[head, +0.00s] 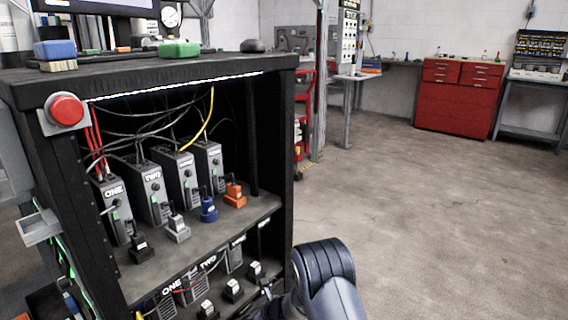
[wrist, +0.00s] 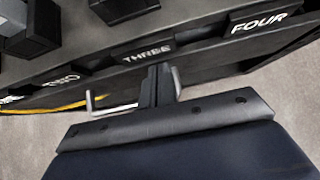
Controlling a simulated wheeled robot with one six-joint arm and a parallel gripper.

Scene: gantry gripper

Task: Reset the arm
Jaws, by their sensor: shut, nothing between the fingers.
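My gripper (wrist: 158,86) shows in the wrist view with its dark fingers together and nothing between them. It is in front of a dark shelf edge with the labels THREE (wrist: 149,54) and FOUR (wrist: 259,23). I cannot tell the exact gap to that edge. In the head view my arm (head: 325,282) is at the bottom, just right of the rack's lower shelf. The fingers cannot be made out there.
A black rack (head: 275,150) holds grey numbered units (head: 150,192) with cables and several small connector blocks, including a blue one (head: 208,209) and an orange one (head: 235,194). A red button (head: 67,110) is on its left post. Open floor (head: 430,220) lies right.

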